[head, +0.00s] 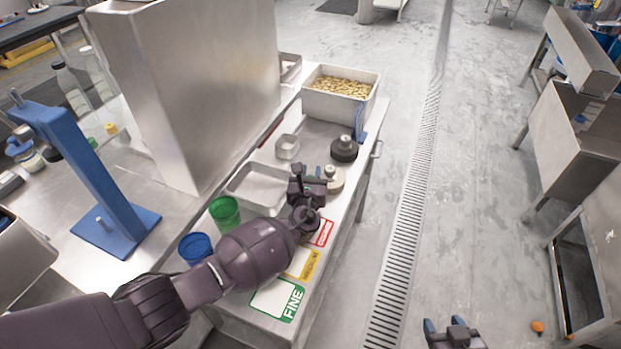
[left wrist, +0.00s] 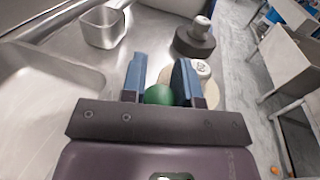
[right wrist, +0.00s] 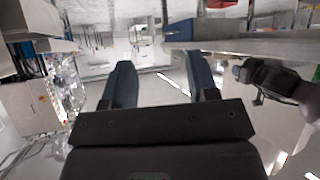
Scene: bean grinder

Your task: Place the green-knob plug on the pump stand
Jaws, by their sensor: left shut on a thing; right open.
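My left gripper (head: 312,174) is over the right part of the steel table, shut on the green knob (left wrist: 158,94) of the plug. The fingers and jaw hide most of the plug, and I cannot tell if it touches the table. Beside it is a pale disc plug with a white knob (left wrist: 203,70), and beyond is a black disc plug (head: 344,149). A blue stand (head: 118,228) with a tall column and short metal post is on the left; I cannot tell if it is the pump stand. My right gripper (head: 453,330) is open and empty above the floor.
A steel tray (head: 262,187) and small square container (head: 287,147) are near the left gripper. A tub of beans (head: 341,93) stands behind. A tall steel box (head: 192,85) stands between the blue stand and tray. Green (head: 224,211) and blue (head: 194,248) cups are in front.

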